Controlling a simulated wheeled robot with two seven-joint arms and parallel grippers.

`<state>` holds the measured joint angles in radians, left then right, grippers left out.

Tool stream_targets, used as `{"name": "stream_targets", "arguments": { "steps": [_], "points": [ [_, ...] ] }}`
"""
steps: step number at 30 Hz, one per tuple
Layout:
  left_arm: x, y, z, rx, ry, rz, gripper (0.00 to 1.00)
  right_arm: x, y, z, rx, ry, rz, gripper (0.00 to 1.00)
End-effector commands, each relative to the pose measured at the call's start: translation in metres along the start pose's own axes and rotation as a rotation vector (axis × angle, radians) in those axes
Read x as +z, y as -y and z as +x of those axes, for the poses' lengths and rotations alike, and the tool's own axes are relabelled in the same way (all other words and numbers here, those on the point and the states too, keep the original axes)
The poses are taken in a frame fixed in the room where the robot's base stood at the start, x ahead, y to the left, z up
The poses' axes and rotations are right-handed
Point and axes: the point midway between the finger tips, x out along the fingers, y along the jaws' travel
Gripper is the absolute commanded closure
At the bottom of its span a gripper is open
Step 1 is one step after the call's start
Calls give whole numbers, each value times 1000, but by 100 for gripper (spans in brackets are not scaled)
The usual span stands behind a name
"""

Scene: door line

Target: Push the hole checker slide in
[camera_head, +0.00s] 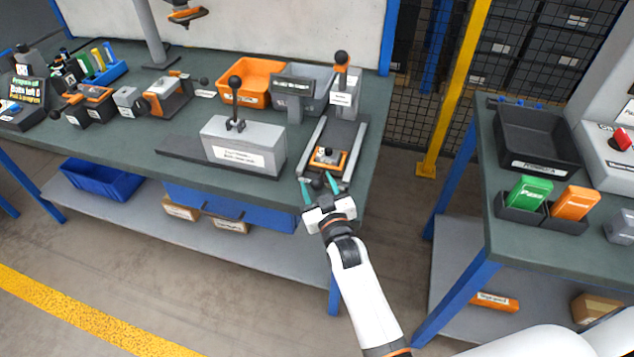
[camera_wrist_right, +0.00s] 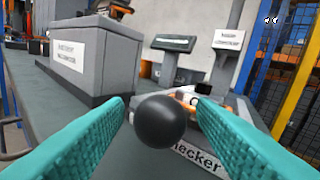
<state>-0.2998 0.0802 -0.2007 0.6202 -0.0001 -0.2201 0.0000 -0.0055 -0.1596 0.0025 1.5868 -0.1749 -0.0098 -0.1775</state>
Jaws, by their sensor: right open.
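The hole checker (camera_head: 345,104) stands at the right end of the green workbench, with a grey upright block, a ball-topped lever and two rails running toward the front. Its slide (camera_head: 327,158), with an orange-edged nest holding a small part, sits near the front end of the rails. A round black knob (camera_wrist_right: 160,121) is at the slide's front. My right gripper (camera_head: 319,185) is open at the bench's front edge. Its teal fingers stand on either side of the knob, with visible gaps in the wrist view. My left gripper is not in view.
A grey labelled block with a lever (camera_head: 243,145) stands left of the checker. A small display (camera_head: 292,86) and an orange bin (camera_head: 252,82) are behind. A second table (camera_head: 500,190) with a black tray stands at the right, across a floor gap.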

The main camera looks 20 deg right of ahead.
Motion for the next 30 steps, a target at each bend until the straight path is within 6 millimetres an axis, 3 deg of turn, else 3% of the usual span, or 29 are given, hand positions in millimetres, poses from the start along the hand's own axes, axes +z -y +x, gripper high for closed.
{"name": "stream_targets", "arguments": {
  "steps": [4,13,22,26,30],
  "points": [
    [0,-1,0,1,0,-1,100,0,0,10,0,0,0,48],
    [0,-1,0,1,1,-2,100,0,0,11,0,0,0,50],
    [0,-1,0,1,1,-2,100,0,-1,10,2,-1,2,99],
    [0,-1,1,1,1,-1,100,-2,0,14,3,-1,2,100],
    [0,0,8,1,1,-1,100,-5,11,33,4,0,0,100]
  ]
}}
